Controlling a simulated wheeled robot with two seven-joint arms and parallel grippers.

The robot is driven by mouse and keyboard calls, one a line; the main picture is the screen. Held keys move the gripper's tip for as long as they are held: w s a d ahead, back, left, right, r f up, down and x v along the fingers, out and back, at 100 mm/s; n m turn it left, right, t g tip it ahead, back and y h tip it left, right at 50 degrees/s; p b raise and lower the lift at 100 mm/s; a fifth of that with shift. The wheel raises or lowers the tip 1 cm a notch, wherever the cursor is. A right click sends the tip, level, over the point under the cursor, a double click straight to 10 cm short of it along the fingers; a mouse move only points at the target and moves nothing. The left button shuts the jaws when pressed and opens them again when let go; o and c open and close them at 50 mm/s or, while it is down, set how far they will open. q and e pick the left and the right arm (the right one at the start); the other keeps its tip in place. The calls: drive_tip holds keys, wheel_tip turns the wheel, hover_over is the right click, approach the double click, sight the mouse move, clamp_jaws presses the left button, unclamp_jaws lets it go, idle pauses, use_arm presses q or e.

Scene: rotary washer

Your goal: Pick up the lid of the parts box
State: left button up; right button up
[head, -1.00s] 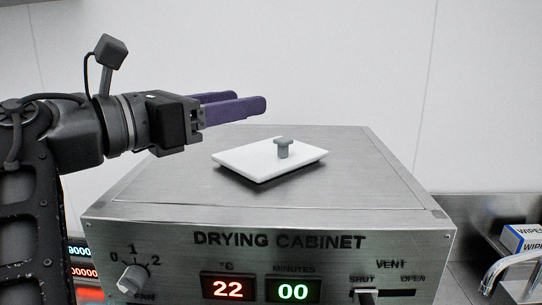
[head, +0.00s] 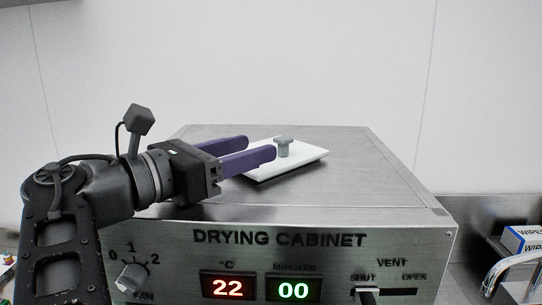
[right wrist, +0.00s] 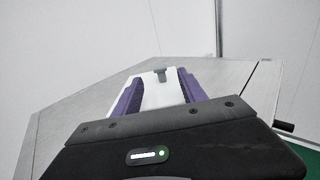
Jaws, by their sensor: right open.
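The lid is a white square plate (head: 302,164) with a grey knob (head: 283,147) on top. It lies flat on the drying cabinet (head: 360,180). My right gripper (head: 259,148), with purple fingers, is open and level just left of the knob, over the lid's left part. In the right wrist view the lid (right wrist: 160,96) shows between the open fingers, with the knob (right wrist: 160,75) centred near their tips. The fingers seem apart from the knob. The near finger hides part of the lid in the head view. My left gripper is not in view.
The cabinet front has a fan knob (head: 133,277), red and green displays and a vent slider (head: 368,296). A wipes box (head: 526,240) and a tap (head: 505,270) stand at the right. The cabinet top around the lid is clear.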

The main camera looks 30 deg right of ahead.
sight(277, 141)
drive_tip(key=d, duration=0.3)
drive_tip(key=d+p, duration=0.1)
drive_tip(key=d, duration=0.1)
drive_tip(key=shift+w+d, duration=0.25)
drive_tip(key=shift+w, duration=0.15)
drive_tip(key=shift+c, duration=0.6)
clamp_jaws()
